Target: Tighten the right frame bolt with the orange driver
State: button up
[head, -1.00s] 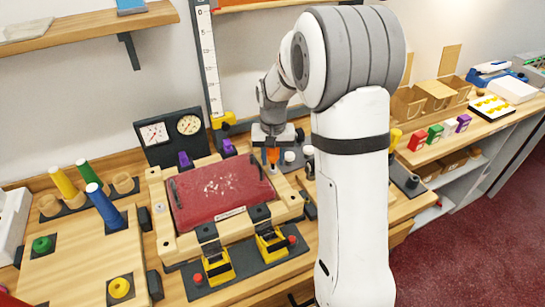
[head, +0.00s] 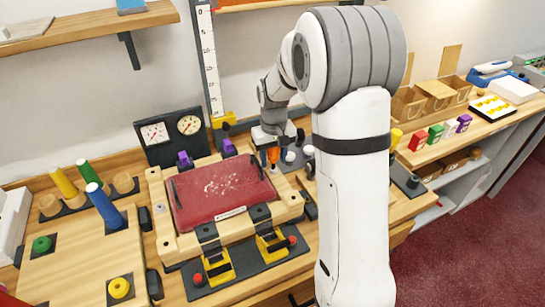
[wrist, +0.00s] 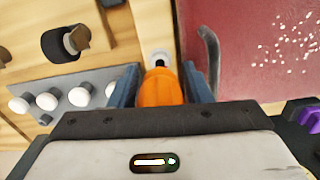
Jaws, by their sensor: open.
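The orange driver (head: 273,154) stands at the back right corner of the light wooden frame (head: 286,207), beside the red panel (head: 220,192). In the wrist view, its orange handle (wrist: 160,88) is between the two blue fingers of my gripper (wrist: 163,82). The gripper is open, with a finger on each side of the handle. A pale round fitting (wrist: 157,58) shows just beyond the handle on the wood. The right frame bolt is not clearly visible, and I cannot tell whether the driver's tip is seated on it.
A grey strip with several white knobs (wrist: 56,98) lies beside the frame. A dark handle (wrist: 209,55) rises from the red panel. Yellow clamps (head: 271,244) sit at the frame's front edge. Two gauges (head: 170,132) stand behind.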

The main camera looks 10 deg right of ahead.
jog(key=n, duration=1)
jog(key=shift+d+n, duration=0.1)
jog(key=shift+n, duration=0.2)
